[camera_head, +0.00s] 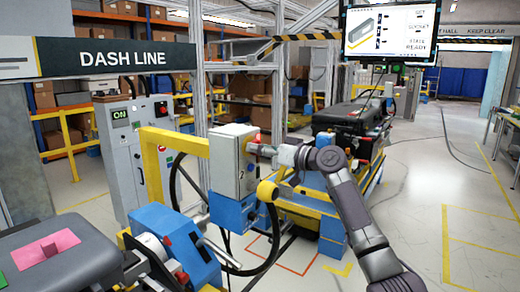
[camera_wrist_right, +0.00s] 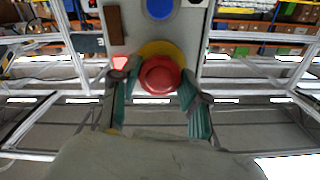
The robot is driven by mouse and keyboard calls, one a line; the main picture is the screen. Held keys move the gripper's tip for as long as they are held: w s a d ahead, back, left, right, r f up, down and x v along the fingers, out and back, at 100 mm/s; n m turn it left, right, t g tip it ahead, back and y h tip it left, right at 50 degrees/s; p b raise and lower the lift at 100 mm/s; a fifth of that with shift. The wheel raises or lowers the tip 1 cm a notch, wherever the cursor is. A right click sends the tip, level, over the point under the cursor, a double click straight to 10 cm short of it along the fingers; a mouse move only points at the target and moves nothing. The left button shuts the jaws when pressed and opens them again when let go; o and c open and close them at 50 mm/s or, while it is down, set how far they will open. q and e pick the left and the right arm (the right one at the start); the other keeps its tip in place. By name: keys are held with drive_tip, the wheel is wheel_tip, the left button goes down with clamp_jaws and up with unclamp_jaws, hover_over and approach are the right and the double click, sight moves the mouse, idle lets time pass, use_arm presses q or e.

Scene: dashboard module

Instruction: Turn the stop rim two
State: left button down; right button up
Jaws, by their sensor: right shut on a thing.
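The red stop rim (camera_wrist_right: 160,76) with a yellow ring (camera_wrist_right: 152,48) behind it sits on a grey control box (camera_head: 226,165) marked 2, at the middle of the head view. My right gripper (camera_wrist_right: 160,80) has its two teal fingers on either side of the red rim and is shut on it. In the head view my right gripper (camera_head: 266,150) reaches the box's right side from the right, hiding the rim there. My left gripper is in neither view.
A red lamp (camera_wrist_right: 119,62) and a blue button (camera_wrist_right: 160,8) are on the same box face. A yellow frame (camera_head: 165,143) and black cables are close by at left. A screen (camera_head: 388,34) reading READY hangs above. Floor at right is clear.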

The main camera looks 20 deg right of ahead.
drive_tip(key=m+p, duration=0.1)
drive_tip(key=m, duration=0.4)
drive_tip(key=shift+r+m+p, duration=0.1)
drive_tip(key=shift+m+p, duration=0.3)
idle(0.4)
drive_tip(key=o, duration=1.1)
drive_tip(key=shift+o, duration=0.2)
drive_tip(key=v, duration=1.2)
drive_tip(key=shift+d, duration=0.1)
